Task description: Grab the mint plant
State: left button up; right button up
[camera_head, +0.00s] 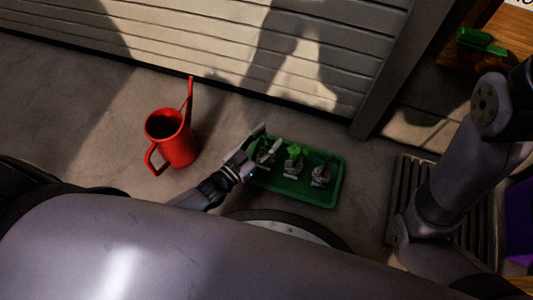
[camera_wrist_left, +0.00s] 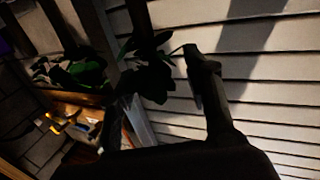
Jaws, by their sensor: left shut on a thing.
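A green tray (camera_head: 300,196) on the floor bears three small plants in pale pots. The left plant (camera_head: 268,154) is at my left gripper (camera_head: 257,147), the middle plant (camera_head: 293,160) has bright green leaves, and the right plant (camera_head: 320,175) stands apart. My left gripper is shut on the left plant, at the tray's left end. In the left wrist view dark leaves (camera_wrist_left: 150,68) show by the fingers; the pot is hidden there. I cannot tell by its leaves which plant is the mint. My right gripper is out of view.
A red watering can (camera_head: 172,140) stands on the floor left of the tray. A ribbed shutter door (camera_head: 230,50) is behind. A slatted dark mat (camera_head: 408,185) lies right, partly behind my right arm. A green object (camera_head: 482,41) rests on a wooden surface at top right.

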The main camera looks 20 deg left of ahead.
pick_arm(q)
grip_shut()
jog(key=shift+r, duration=0.15)
dwell(0.4)
